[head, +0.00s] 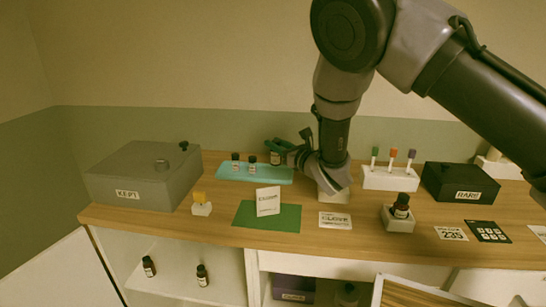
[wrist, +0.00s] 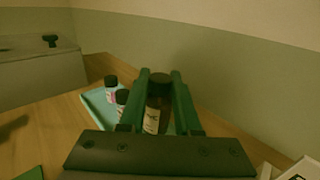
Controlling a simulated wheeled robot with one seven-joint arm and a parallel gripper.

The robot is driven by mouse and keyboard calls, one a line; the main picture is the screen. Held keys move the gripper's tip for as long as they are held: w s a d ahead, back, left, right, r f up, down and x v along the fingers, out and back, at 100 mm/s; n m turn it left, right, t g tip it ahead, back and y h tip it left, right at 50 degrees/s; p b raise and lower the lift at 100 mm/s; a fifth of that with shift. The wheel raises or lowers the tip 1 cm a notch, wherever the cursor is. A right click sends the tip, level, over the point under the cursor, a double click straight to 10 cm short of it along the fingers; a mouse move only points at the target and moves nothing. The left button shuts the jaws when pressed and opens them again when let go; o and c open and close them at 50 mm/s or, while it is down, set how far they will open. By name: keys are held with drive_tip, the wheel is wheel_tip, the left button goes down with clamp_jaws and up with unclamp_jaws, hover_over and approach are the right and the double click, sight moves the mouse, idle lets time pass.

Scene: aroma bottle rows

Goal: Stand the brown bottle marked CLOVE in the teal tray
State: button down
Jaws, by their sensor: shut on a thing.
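My gripper (head: 277,146) is shut on a brown bottle (head: 275,158) with a black cap, at the back right end of the teal tray (head: 270,178). In the wrist view the held bottle (wrist: 157,102) stands upright between the green fingers; its pale label is partly hidden and I cannot read it. I cannot tell whether its base touches the tray. Two small dark-capped bottles with pale labels stand on the tray, one at the left (head: 235,161) and one nearer the middle (head: 252,164). The wrist view also shows the tray (wrist: 96,98).
A grey box marked KEPT (head: 140,178) is left of the tray. A white card (head: 268,201) stands on a green mat (head: 250,222) in front. A white rack (head: 390,180) holds several colour-topped tubes.

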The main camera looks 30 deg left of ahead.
sight(280, 157)
drive_tip(key=shift+d+f, duration=0.1)
drive_tip(key=shift+f, duration=1.8)
drive_tip(key=shift+f, duration=0.15)
drive_tip(key=c, duration=0.6)
unclamp_jaws()
drive_tip(key=shift+s+d, duration=0.1)
drive_tip(key=shift+d, duration=0.05)
drive_tip(key=v, duration=1.1)
drive_tip(key=shift+s+d, duration=0.2)
drive_tip(key=shift+d, duration=0.1)
